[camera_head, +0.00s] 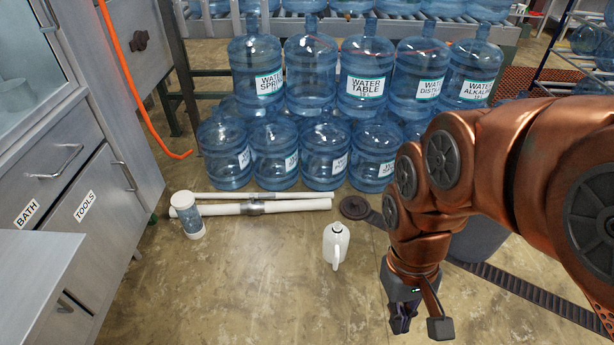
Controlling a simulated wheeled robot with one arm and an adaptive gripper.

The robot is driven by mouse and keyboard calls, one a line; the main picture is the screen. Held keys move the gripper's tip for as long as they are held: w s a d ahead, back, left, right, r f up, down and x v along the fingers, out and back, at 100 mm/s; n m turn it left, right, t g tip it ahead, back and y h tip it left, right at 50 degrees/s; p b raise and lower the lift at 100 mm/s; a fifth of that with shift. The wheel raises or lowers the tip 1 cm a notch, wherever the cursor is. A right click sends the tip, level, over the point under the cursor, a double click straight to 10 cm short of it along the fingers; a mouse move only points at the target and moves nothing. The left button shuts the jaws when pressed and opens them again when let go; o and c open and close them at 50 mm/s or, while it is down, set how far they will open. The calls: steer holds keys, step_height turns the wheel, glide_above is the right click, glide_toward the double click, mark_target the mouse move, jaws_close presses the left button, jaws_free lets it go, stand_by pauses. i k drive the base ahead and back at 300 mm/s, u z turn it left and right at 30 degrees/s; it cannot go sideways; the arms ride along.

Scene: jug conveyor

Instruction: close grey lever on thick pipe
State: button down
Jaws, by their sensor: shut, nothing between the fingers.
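A thick white pipe (292,206) lies on the floor in front of the stacked water jugs. A grey fitting (252,208) sits around its middle. A lever on this fitting is too small to make out, so I cannot tell its position. My gripper (401,327) hangs low at the lower right, pointing down. Its dark fingers are together and hold nothing. It is well apart from the pipe, to the right of it and nearer the camera.
A thinner white pipe (290,195) lies just behind. A white-and-blue canister (188,216) stands at the pipe's left end. A white jug (335,244) stands between pipe and gripper. Blue water jugs (325,155) stand behind. Drawer cabinets (90,210) border the left. Front floor is clear.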

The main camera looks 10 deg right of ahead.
mark_target(260, 196)
steer(key=z, duration=0.15)
steer(key=i, duration=0.7)
steer(key=u, duration=0.7)
steer(key=i, duration=0.7)
steer(key=u, duration=0.7)
